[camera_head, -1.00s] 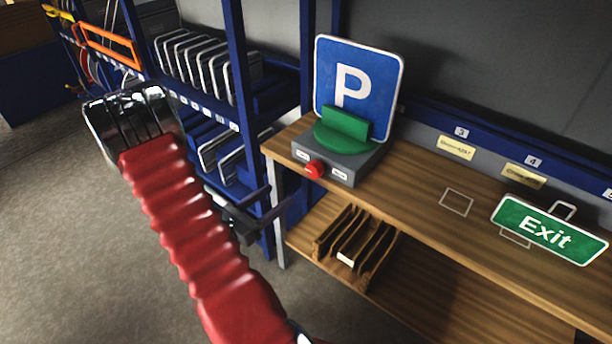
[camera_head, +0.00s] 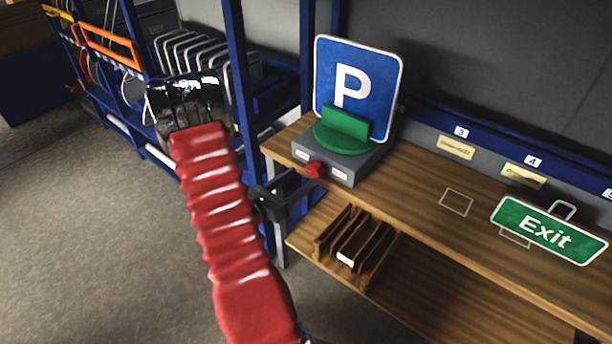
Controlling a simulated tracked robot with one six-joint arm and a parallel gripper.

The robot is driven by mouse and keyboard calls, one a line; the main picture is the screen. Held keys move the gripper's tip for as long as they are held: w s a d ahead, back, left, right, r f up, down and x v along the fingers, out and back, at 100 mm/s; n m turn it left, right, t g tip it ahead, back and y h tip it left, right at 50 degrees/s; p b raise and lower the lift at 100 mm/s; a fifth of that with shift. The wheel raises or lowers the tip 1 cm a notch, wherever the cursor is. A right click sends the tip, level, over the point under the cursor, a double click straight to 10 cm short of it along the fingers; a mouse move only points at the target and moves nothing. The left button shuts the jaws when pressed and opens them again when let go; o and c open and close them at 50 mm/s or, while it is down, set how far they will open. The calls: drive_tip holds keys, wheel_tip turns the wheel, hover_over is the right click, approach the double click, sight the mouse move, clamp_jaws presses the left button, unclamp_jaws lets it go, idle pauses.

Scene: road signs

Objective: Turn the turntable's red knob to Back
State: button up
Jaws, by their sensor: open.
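The turntable (camera_head: 368,165) is a grey box with a green round plate and green holder (camera_head: 345,123) on top, at the left end of the wooden bench. The holder carries a blue square P sign (camera_head: 358,85), face towards me. The red knob (camera_head: 314,170) is on the box's front, between two small white labels too small to read. My gripper (camera_head: 300,190) is dark, open and empty, just below and left of the knob. Its fingers point towards the knob side; I cannot tell whether they touch it. My red-sleeved arm hides part of the gripper's wrist.
A green Exit sign (camera_head: 548,230) lies at the bench's right. A wooden slotted rack (camera_head: 358,245) stands on the lower shelf. A blue rack (camera_head: 200,50) with several signs is at the left. The bench middle is clear.

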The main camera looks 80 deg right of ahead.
sight(310, 171)
drive_tip(key=shift+x, duration=2)
drive_tip(key=shift+c, duration=0.4)
drive_tip(key=c, duration=0.9)
drive_tip(key=shift+a, duration=0.35)
drive_tip(key=shift+c, duration=0.5)
drive_tip(key=shift+d, duration=0.3)
